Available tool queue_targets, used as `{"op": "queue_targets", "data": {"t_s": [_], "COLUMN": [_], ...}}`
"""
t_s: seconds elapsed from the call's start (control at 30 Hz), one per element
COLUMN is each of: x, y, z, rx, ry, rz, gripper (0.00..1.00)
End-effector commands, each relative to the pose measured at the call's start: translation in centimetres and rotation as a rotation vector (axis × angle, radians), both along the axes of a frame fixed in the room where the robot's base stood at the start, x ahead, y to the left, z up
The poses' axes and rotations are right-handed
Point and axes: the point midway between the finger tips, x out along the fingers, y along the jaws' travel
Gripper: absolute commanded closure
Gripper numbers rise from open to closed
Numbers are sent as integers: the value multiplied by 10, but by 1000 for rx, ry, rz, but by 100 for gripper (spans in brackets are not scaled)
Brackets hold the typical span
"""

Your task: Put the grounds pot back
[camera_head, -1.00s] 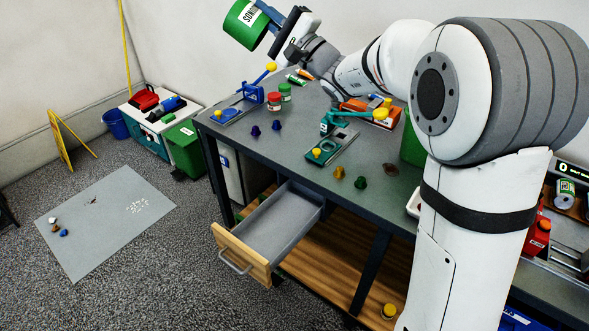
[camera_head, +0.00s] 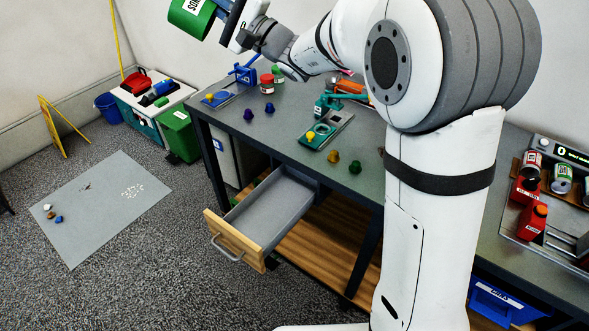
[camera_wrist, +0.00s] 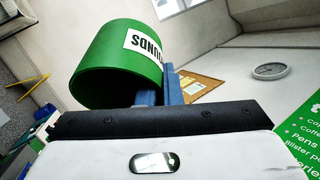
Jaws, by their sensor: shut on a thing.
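The grounds pot is a green cylinder with a white label that ends in "UNDS". My gripper (camera_head: 226,16) is shut on the grounds pot (camera_head: 186,22) and holds it high above the far left of the workbench, partly cut off by the top edge of the head view. In the wrist view the grounds pot (camera_wrist: 112,65) sits tilted beyond the blue fingers (camera_wrist: 160,92).
The workbench (camera_head: 270,145) carries a blue press (camera_head: 245,75), a teal press (camera_head: 326,105) and small coloured pieces. An open drawer (camera_head: 270,209) juts out in front. A green bin (camera_head: 180,135) stands left. A grey mat (camera_head: 105,205) lies on the floor.

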Motion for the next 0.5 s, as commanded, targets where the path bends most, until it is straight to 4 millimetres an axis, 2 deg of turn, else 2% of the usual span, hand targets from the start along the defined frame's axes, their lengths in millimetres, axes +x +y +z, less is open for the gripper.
{"op": "queue_targets", "data": {"t_s": [0.17,0.27,0.3,0.4,0.5], "x": [-40,-72,-84,-106,-120], "y": [42,58,60,59,52], "z": [-74,-129,-150,-193,-227], "rx": [-141,-308,-395,-630,-868], "ry": [-5,-34,-53,-100,-138], "rz": [173,266,290,308,292], "gripper": [100,100,100,100,100]}}
